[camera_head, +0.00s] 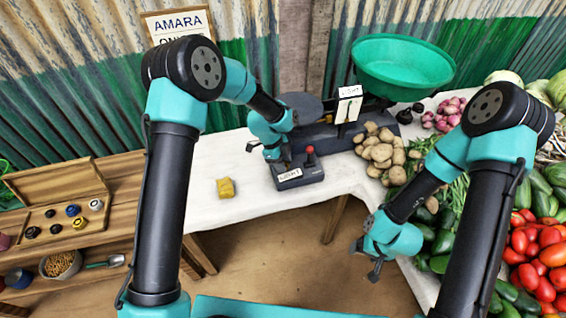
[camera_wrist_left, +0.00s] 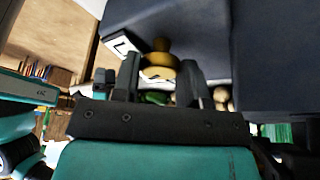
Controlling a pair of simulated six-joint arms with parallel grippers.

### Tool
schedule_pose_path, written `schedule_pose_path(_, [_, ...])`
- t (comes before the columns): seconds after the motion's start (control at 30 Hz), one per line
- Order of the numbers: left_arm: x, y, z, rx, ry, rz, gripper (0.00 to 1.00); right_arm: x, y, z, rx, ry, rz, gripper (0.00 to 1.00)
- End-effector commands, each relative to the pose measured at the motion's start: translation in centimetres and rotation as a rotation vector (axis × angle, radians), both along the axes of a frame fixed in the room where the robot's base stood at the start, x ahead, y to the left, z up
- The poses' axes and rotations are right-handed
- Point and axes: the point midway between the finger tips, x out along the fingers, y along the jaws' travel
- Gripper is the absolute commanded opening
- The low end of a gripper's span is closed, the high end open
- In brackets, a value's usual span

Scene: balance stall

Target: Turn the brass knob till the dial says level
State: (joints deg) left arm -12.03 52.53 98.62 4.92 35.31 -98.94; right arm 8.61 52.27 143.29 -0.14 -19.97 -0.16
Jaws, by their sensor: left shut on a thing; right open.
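The balance (camera_head: 318,135) is a dark scale with a green pan (camera_head: 402,66) at the back of the white table. Its pale dial (camera_head: 346,109) has a dark pointer and a small sign above it; the sign's lettering is too small to read surely. My left gripper (camera_head: 285,160) reaches down at the scale's front left. The knob is hidden in the head view. My right gripper (camera_head: 372,266) is open and empty near the table's front edge.
Potatoes (camera_head: 381,152), tomatoes (camera_head: 535,262) and other vegetables crowd the right. A yellow block (camera_head: 226,188) lies on the cloth. A wooden weight box (camera_head: 58,190) is at left.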

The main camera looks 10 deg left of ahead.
Motion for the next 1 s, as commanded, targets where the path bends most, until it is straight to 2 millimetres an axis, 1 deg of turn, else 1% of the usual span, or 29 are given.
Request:
schedule_pose_path(0.23, [0.0,0.0,0.0,0.001,-0.001,0.000,0.16,0.0,0.0,0.0,0.000,0.000,0.000,0.78])
schedule_pose_path(0.27, [0.0,0.0,0.0,0.001,-0.001,0.000,0.42,0.0,0.0,0.0,0.000,0.000,0.000,0.78])
schedule_pose_path(0.5, [0.0,0.0,0.0,0.001,-0.001,0.001,0.65,0.0,0.0,0.0,0.000,0.000,0.000,0.78])
schedule_pose_path(0.83, [0.1,0.1,0.3,0.000,-0.002,0.002,0.65,0.0,0.0,0.0,0.000,0.000,0.000,0.78])
schedule_pose_path(1.0, [0.3,0.7,1.7,0.000,-0.003,0.002,0.65,0.0,0.0,0.0,0.000,0.000,0.000,0.78])
